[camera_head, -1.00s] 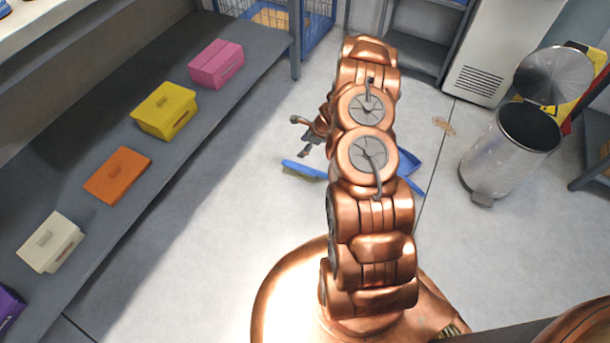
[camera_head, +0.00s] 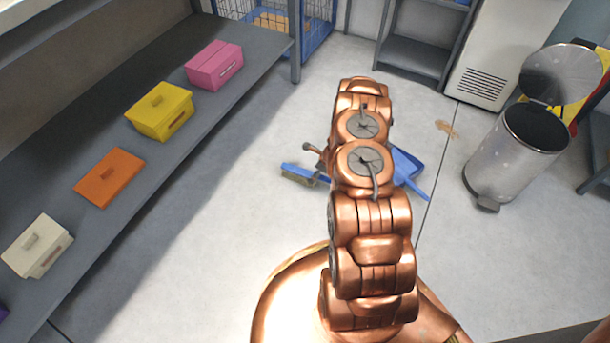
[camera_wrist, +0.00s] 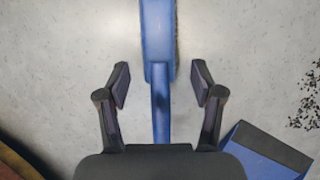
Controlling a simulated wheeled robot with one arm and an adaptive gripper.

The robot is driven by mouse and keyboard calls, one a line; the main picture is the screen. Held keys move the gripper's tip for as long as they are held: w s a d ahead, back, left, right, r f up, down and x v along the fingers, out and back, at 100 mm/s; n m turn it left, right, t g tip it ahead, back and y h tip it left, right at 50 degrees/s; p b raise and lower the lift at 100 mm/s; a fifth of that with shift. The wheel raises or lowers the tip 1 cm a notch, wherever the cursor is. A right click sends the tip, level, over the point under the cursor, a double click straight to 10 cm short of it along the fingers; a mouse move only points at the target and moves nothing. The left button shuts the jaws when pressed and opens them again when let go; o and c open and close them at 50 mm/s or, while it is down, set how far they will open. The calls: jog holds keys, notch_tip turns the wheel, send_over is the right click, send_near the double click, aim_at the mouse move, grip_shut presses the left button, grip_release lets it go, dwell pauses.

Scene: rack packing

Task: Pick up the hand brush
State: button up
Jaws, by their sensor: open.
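The blue hand brush (camera_head: 299,174) lies on the floor in the head view, partly hidden behind my arm. In the wrist view the brush (camera_wrist: 159,40) runs down the middle, its narrower handle passing between my fingers. My gripper (camera_wrist: 160,84) is open, with one finger on each side of the brush and a clear gap to both. In the head view my gripper (camera_head: 314,160) is mostly hidden by the arm; only a finger part shows just above the brush.
A blue dustpan (camera_head: 407,168) lies on the floor right of my arm; its corner shows in the wrist view (camera_wrist: 262,150). A metal pedal bin (camera_head: 510,160) stands open at the right. A grey shelf (camera_head: 150,165) with several coloured boxes is at the left. A brown stain (camera_head: 446,128) marks the floor.

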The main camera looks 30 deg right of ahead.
jog(key=x, duration=0.3)
jog(key=shift+b, duration=0.35)
jog(key=shift+r, duration=0.1)
grip_shut()
